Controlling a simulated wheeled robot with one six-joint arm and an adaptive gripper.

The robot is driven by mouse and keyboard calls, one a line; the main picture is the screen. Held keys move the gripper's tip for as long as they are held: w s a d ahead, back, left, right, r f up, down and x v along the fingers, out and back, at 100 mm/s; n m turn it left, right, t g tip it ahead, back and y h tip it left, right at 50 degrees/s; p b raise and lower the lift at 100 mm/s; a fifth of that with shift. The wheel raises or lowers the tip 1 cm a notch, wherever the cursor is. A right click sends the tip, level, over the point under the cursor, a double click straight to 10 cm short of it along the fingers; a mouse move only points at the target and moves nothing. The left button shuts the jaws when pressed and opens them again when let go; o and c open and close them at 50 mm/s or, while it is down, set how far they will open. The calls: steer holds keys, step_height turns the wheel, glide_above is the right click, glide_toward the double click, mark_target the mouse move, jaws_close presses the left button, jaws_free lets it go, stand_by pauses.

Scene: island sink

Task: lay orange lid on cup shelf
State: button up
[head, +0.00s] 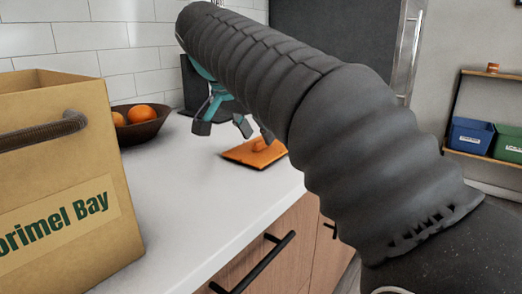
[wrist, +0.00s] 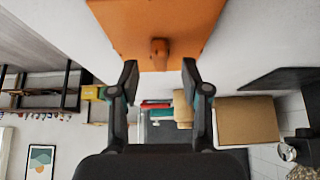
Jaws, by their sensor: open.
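The orange lid (head: 246,157) is a flat square with a knob and lies on the white counter near its right edge. In the wrist view the lid (wrist: 160,22) is at the top, its knob (wrist: 160,50) roughly centred between the fingers. My gripper (head: 224,126) is open and just above and left of the lid in the head view. In the wrist view my gripper (wrist: 160,75) has empty space between its fingertips, apart from the knob. A wall shelf (head: 487,75) at the far right carries a small orange cup-like thing (head: 492,67); I cannot tell if it is the cup shelf.
A paper bag (head: 60,150) stands at the counter's left front. A dark bowl (head: 140,130) with oranges is behind it. A blue bin (head: 470,136) and a green bin (head: 507,143) sit on the right shelf's lower board. The counter's middle is clear.

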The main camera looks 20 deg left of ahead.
steer(key=shift+x, duration=1)
jaws_close()
steer(key=shift+r, duration=0.15)
